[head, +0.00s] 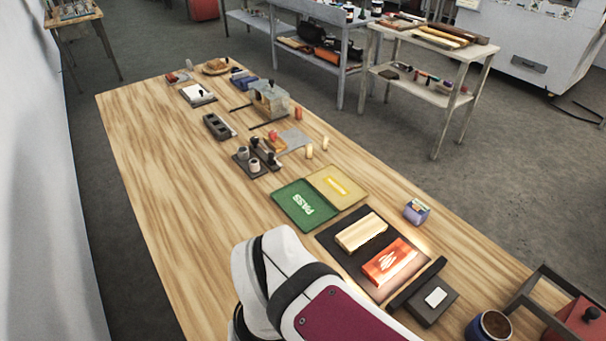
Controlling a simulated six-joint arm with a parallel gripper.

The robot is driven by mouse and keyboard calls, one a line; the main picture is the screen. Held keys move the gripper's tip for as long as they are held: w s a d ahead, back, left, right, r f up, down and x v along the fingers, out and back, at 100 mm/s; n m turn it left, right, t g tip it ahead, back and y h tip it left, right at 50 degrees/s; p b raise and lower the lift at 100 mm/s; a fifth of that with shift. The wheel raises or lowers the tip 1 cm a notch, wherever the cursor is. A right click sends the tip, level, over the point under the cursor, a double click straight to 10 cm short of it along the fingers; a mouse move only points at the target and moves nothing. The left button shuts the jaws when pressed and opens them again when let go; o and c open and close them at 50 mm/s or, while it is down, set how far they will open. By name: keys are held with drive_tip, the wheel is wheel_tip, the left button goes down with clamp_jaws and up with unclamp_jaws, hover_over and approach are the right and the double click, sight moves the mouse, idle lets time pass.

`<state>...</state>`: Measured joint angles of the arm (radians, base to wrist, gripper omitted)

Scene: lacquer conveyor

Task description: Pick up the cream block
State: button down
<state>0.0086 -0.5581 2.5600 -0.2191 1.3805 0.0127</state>
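A cream block (360,231), long and pale with faint streaks, lies flat on a dark mat (330,240) at the right front of the wooden table. An orange-red block (388,261) with a light mark on top lies just in front of it, on the same mat. My white and maroon arm covers the table at the bottom middle. The fingers of my gripper are not visible, so its place relative to the cream block cannot be told. Nothing is seen touching the cream block.
Behind the mat lie a green PASS plate (304,204) and a yellow plate (335,187). A purple box (416,211) stands to the right. A dark box (432,302) and blue cup (490,328) are in front. The table's left side is clear.

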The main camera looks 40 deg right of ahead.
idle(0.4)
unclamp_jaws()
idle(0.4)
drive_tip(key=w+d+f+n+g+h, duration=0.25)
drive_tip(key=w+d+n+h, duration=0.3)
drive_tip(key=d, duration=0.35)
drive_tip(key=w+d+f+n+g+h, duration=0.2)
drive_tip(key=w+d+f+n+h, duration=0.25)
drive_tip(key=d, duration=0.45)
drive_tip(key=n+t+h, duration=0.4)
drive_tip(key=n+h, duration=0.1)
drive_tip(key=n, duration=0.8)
approach(360, 232)
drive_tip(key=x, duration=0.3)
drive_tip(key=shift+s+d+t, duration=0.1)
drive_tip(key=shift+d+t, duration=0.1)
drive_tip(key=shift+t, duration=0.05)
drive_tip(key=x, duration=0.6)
